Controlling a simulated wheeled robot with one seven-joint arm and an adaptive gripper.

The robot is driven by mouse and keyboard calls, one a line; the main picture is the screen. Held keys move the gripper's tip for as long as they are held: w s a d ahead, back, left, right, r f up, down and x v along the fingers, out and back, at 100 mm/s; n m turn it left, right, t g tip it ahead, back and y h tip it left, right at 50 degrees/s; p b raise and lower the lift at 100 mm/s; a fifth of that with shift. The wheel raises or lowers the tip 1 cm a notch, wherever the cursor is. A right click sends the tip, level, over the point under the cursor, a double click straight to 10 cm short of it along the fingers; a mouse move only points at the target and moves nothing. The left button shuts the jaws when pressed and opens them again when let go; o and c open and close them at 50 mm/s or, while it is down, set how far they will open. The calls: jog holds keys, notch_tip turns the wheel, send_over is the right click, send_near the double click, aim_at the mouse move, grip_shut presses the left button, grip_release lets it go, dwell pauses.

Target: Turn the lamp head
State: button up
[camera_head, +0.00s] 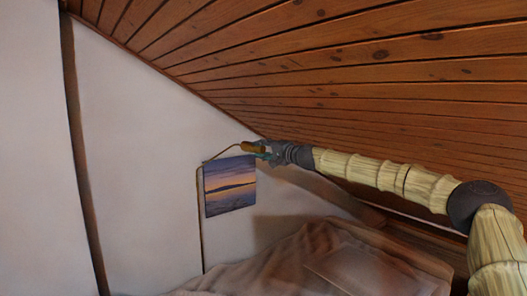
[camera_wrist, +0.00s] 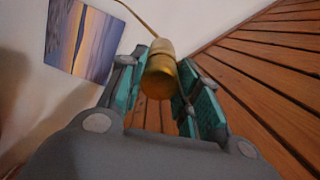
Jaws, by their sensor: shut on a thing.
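The lamp head (camera_wrist: 160,75) is a small brass-coloured cylinder at the end of a thin curved brass arm. In the wrist view it sits between the two teal-padded fingers of my gripper (camera_wrist: 160,88), which is shut on it. In the head view the lamp head (camera_head: 252,148) shows at the tip of my gripper (camera_head: 264,151), in front of the white wall near the sloping ceiling. The thin lamp stem (camera_head: 201,235) runs down the wall to the left of the picture. The exact contact of the fingers is partly hidden in the head view.
A sunset picture (camera_head: 230,186) hangs on the wall just below and left of the lamp head. The sloping wooden ceiling (camera_head: 380,95) runs close above my arm. A bed with rumpled covers (camera_head: 300,255) lies below. The wall at the left is clear.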

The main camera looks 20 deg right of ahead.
jog(key=shift+a+r, duration=0.1)
jog(key=o, duration=1)
jog(key=shift+w+a, duration=0.1)
jog(key=shift+a, duration=0.05)
jog(key=shift+o, duration=0.2)
jog(key=shift+d, duration=0.2)
jog(key=shift+s+d, duration=0.25)
jog(key=shift+s, duration=0.2)
jog(key=v, duration=1.1)
